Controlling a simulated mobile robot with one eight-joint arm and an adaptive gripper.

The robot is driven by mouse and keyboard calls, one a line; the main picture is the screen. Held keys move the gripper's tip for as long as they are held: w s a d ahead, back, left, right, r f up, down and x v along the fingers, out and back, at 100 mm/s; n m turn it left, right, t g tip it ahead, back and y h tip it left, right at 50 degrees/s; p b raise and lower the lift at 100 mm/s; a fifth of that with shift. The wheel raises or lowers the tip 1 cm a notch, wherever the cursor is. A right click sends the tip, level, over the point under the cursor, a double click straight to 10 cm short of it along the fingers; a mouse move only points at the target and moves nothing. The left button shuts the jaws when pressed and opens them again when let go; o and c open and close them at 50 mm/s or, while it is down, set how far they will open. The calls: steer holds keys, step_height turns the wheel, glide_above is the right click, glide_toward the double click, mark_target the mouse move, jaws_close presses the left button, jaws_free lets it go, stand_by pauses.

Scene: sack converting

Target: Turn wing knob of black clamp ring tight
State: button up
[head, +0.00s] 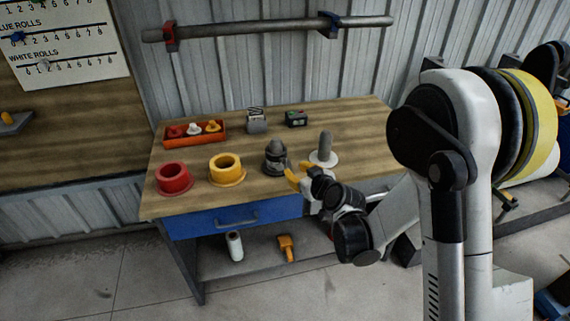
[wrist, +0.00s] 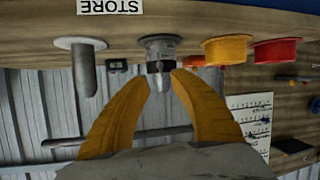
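A grey upright piece with a dark band (head: 275,158), seemingly the black clamp ring, stands near the bench's front edge. In the wrist view, which is upside down, its dark band (wrist: 160,66) shows just beyond my fingertips. I cannot clearly make out a wing knob. My gripper (head: 292,173) has yellow fingers and is just right of this piece, at the bench's front. In the wrist view my gripper (wrist: 162,77) is open, with the grey top of the piece between the fingertips. I cannot tell whether either finger touches it.
A yellow collar (head: 226,180) and a red collar (head: 174,188) stand to the left. A grey post on a white disc (head: 325,161) stands close right of my gripper. An orange tray (head: 216,136) and small devices lie behind.

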mark_target(285, 163)
steer(key=b+x, duration=0.2)
steer(key=x, duration=0.6)
steer(key=shift+w+a+f, duration=0.1)
steer(key=shift+w+f, duration=0.15)
steer(key=shift+w, duration=0.05)
jaws_close()
